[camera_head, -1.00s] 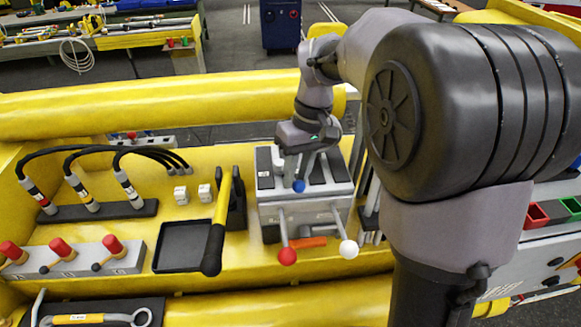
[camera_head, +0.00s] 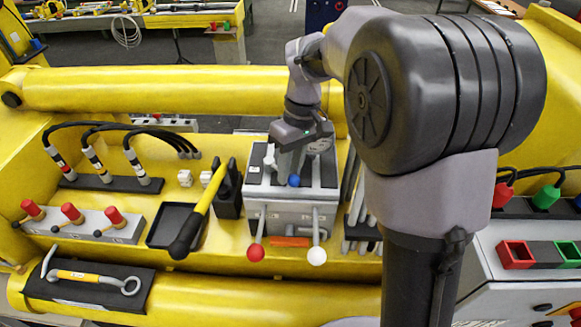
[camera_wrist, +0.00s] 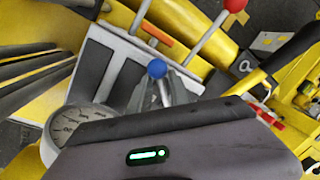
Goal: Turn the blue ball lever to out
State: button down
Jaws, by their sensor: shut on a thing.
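The blue ball lever (camera_head: 294,181) stands on the top plate of the grey valve box (camera_head: 283,219). In the head view my gripper (camera_head: 292,168) points down onto it from above and behind, hiding its stem. The blue ball also shows in the wrist view (camera_wrist: 157,69), between the tips of my gripper (camera_wrist: 160,88). The gripper is shut on the lever just below or at the ball. Any label for "out" cannot be read here.
A red ball lever (camera_head: 256,253) and a white ball lever (camera_head: 317,255) stick out of the box's front. A round gauge (camera_wrist: 70,126) is close to my gripper in the wrist view.

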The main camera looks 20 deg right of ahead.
jog(key=shift+f, duration=0.1)
jog(key=c, duration=1.5)
grip_release()
jog(key=o, duration=0.3)
jog(key=shift+s+d, duration=0.15)
jog(key=shift+r, duration=0.2)
jog(key=w+d+r+p, duration=0.1)
jog(key=d+r+p, duration=0.1)
jog(key=r, duration=1.5)
jog(key=shift+w+d, duration=0.3)
jog(key=shift+d, duration=0.2)
jog(key=shift+f, duration=0.1)
